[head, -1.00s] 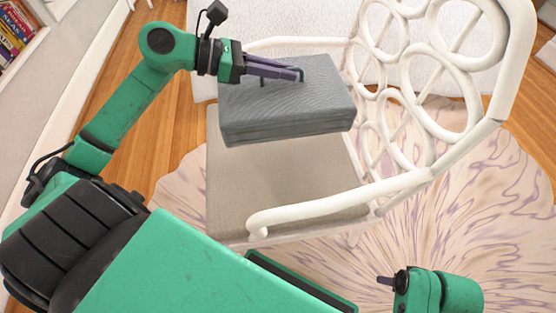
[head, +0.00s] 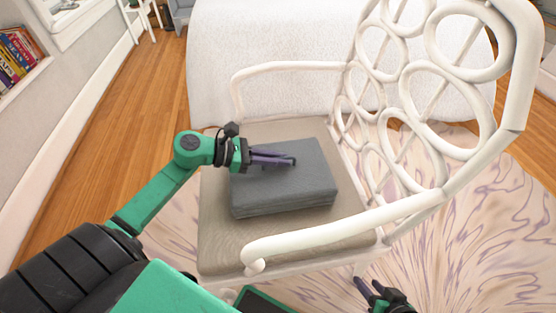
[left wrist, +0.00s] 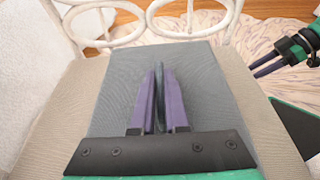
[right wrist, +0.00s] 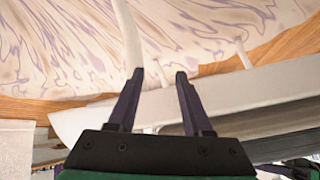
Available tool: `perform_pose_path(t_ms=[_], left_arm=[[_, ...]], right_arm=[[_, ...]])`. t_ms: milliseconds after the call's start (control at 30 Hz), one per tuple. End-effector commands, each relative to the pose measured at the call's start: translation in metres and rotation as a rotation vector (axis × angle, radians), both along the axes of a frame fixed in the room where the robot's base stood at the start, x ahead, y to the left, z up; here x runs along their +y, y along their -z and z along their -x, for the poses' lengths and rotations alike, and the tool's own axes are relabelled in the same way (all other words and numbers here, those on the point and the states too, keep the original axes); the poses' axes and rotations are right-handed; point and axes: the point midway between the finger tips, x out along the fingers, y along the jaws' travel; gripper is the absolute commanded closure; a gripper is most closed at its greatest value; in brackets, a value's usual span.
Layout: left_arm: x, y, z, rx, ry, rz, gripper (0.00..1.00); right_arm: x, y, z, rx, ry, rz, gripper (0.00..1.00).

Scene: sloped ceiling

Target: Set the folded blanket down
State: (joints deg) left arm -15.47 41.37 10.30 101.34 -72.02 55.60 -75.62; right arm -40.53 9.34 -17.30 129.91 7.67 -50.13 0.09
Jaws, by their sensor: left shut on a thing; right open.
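The folded blanket (head: 290,190) is a grey, block-like fold over the beige seat (head: 218,243) of a white chair. It looks level and lies within the seat's outline. I cannot tell whether its underside fully touches the cushion. My left gripper (head: 292,161) is shut on the blanket's top, pinching a thin ridge of cloth. The left wrist view shows the fingers (left wrist: 158,72) close together on that ridge, with the blanket (left wrist: 215,95) spread around them. My right gripper (head: 362,286) is open and empty, low beside the chair's near side; its spread fingers (right wrist: 160,76) show in the right wrist view.
The chair's curved white armrest (head: 340,228) runs along the near side, and its ringed backrest (head: 415,100) rises on the right. A white bed (head: 270,40) stands behind. A patterned rug (head: 480,220) lies on the wooden floor. Bare seat shows around the blanket.

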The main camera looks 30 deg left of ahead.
Motion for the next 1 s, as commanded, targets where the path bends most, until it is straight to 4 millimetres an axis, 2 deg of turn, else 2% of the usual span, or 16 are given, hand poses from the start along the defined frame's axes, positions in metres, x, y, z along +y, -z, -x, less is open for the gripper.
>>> perform_pose_path(t_ms=[300, 333, 400, 800, 1000], left_arm=[[0.000, 0.000, 0.000, -0.003, -0.001, 0.002, 1.00], [0.000, 0.001, 0.000, 0.000, 0.000, 0.000, 0.80], [0.000, 0.000, 0.000, 0.000, 0.000, 0.000, 0.58], [0.000, -0.003, 0.000, 0.000, 0.000, 0.001, 0.58], [0.029, -0.015, 0.022, 0.005, -0.001, 0.000, 0.58]], right_arm=[[0.004, 0.002, -0.002, -0.021, 0.001, -0.017, 0.50], [0.005, 0.002, -0.002, -0.024, 0.001, -0.019, 0.50], [0.004, 0.001, -0.002, -0.023, 0.001, -0.017, 0.50], [0.000, -0.001, 0.000, -0.002, 0.000, -0.001, 0.50], [-0.014, -0.011, 0.004, 0.061, 0.003, 0.048, 0.50]])
